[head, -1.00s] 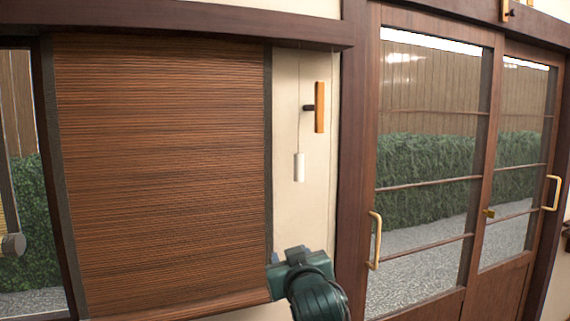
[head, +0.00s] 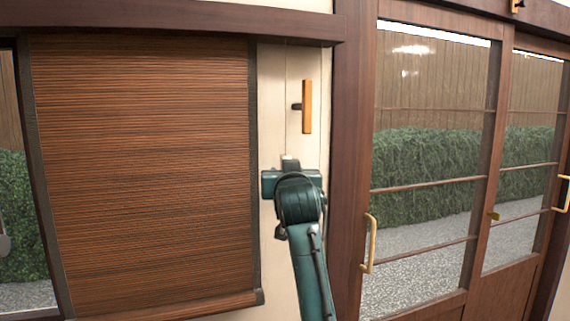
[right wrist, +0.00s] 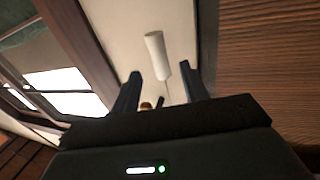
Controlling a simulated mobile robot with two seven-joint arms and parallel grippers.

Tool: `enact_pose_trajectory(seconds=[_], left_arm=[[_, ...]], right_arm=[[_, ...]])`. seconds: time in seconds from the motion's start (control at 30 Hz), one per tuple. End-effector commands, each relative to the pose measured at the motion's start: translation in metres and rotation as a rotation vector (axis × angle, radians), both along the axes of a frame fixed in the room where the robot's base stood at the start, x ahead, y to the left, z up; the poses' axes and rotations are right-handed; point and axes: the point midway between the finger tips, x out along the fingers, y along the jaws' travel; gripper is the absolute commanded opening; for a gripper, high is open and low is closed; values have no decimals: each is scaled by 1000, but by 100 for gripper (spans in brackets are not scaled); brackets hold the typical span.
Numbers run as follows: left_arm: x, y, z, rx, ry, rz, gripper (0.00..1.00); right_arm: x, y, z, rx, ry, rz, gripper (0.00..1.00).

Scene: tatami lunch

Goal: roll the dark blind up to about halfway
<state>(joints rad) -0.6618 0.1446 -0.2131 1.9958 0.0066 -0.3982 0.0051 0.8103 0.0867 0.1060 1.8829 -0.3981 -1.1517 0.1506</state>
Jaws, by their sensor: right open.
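The dark brown slatted blind (head: 145,165) hangs lowered over the window at the left in the head view, its bottom bar (head: 190,306) near the lower edge. A thin cord (head: 287,85) hangs on the wall just right of it. My right gripper (head: 290,165) is raised against the wall there and hides the cord's lower end. In the right wrist view, a white cylindrical pull (right wrist: 157,55) shows beyond and between the open fingertips of this gripper (right wrist: 162,88). The fingers are not closed on it. My left gripper is not in view.
A wooden handle-like piece (head: 308,106) sticks out from the wall just above my right gripper. A dark wooden post (head: 347,150) and glazed sliding doors with brass handles (head: 370,243) stand to the right.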

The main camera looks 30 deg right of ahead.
Motion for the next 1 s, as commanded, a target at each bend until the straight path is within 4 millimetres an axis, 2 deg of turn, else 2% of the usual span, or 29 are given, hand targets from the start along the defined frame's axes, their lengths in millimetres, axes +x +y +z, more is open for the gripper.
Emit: enact_pose_trajectory(seconds=[0.2, 0.4, 0.77, 1.0], left_arm=[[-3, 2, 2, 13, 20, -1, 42], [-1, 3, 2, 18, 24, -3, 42], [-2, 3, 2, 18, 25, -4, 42], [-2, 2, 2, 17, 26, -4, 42]], right_arm=[[37, -21, 2, 1, 2, -2, 44], [54, -30, 1, 0, 1, -1, 44], [57, -31, 0, 0, -1, 0, 44], [57, -31, 0, 0, -1, 0, 25]])
